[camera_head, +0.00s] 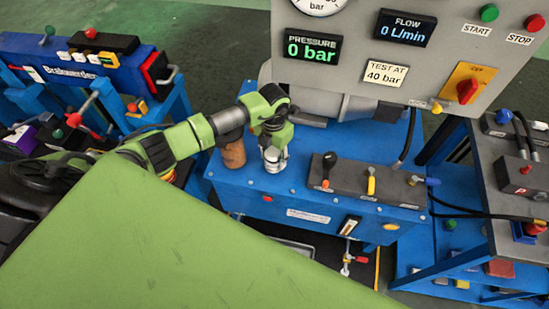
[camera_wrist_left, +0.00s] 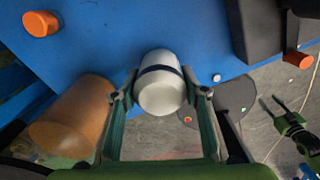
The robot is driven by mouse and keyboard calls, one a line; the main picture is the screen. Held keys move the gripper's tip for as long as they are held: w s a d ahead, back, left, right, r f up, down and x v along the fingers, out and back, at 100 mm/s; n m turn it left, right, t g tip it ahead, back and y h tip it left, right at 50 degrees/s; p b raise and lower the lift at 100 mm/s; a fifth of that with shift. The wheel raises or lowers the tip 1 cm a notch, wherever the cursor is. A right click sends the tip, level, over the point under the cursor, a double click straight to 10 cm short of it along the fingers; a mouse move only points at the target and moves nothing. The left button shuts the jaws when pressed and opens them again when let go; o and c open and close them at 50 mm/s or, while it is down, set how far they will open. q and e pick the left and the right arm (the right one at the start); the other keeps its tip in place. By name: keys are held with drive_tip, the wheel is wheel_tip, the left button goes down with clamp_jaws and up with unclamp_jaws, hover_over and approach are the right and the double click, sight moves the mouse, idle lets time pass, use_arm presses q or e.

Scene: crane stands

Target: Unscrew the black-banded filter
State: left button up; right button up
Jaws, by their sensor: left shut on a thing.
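The black-banded filter (camera_wrist_left: 160,88) is a white cylinder with a dark band, on the blue bench (camera_head: 308,200). In the wrist view my left gripper (camera_wrist_left: 161,92) has its two fingers on either side of the filter, closed on it. In the head view the white filter (camera_head: 274,159) shows just below my left gripper (camera_head: 273,148), which hides its upper part. The filter stands roughly upright against the bench top.
A brown cylinder (camera_head: 233,153) stands close left of the filter; it also shows in the wrist view (camera_wrist_left: 75,118). A lever block (camera_head: 350,180) lies to the right. A grey panel (camera_head: 440,60) reads 0 bar and 0 L/min. A large green surface (camera_head: 150,240) covers the lower left.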

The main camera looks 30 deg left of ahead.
use_arm(q)
drive_tip(key=n, duration=0.2)
drive_tip(key=shift+w+r+n+p, duration=0.1)
drive_tip(key=shift+r+n+p, duration=0.1)
drive_tip(key=shift+n+p, duration=0.15)
drive_tip(key=shift+f+n, duration=0.1)
drive_tip(key=shift+n, duration=0.45)
drive_tip(key=n+p, duration=0.1)
drive_tip(key=n, duration=0.1)
drive_tip(key=shift+r+n+p, duration=0.2)
drive_tip(key=shift+n+p, duration=0.2)
drive_tip(key=shift+f+n, duration=0.2)
drive_tip(key=shift+n, duration=0.9)
drive_tip(key=n+p, duration=0.2)
drive_tip(key=n, duration=0.1)
drive_tip(key=shift+r, duration=0.25)
drive_tip(key=shift+f+n+p, duration=0.2)
drive_tip(key=shift+n+p, duration=0.1)
drive_tip(key=shift+n, duration=0.8)
